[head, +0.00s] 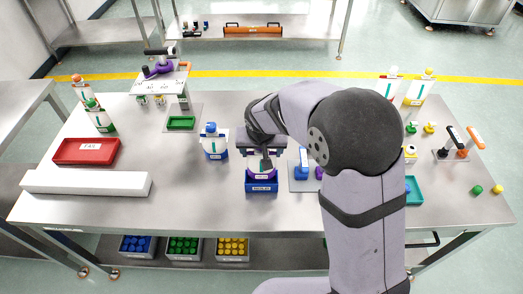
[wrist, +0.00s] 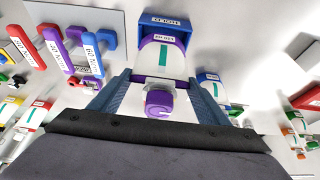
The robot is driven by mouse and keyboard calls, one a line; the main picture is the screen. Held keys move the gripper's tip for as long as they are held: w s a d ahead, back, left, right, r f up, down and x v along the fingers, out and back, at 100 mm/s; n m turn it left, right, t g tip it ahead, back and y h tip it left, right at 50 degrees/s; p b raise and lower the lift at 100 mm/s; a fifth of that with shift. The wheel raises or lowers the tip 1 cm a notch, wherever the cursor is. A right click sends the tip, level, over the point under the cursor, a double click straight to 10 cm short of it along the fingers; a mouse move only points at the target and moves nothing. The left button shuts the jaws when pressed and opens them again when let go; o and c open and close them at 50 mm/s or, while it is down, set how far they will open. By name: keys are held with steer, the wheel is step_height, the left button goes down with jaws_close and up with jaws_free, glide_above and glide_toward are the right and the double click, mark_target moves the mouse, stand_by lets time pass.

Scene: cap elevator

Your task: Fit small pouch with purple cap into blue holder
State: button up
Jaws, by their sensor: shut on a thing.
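The small pouch, white with a teal stripe and a purple lower edge, shows in the wrist view (wrist: 163,60) with its purple cap (wrist: 158,103) towards the camera. My gripper (head: 265,160) is shut on this pouch, its two blue fingers on either side of it in the wrist view (wrist: 158,92). The blue holder (head: 262,188) stands on the table directly below my gripper; it also shows beyond the pouch in the wrist view (wrist: 164,22). The pouch's purple lower edge is at the holder's top opening. I cannot tell how deep it sits. In the head view my gripper hides the cap.
A blue-capped pouch (head: 214,142) stands just left. Blue and purple handled tools (head: 302,172) stand close on the right. A red tray (head: 87,152), a white bar (head: 86,183) and a green tray (head: 181,123) are further left. The table front left of the holder is clear.

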steer(key=shift+f+b, duration=2.45)
steer(key=shift+f, duration=0.1)
stand_by(0.4)
steer(key=o, duration=1.5)
steer(key=shift+o, duration=0.2)
steer(key=shift+r, duration=0.15)
steer(key=shift+p+v, duration=1.9)
steer(key=shift+v, duration=1.5)
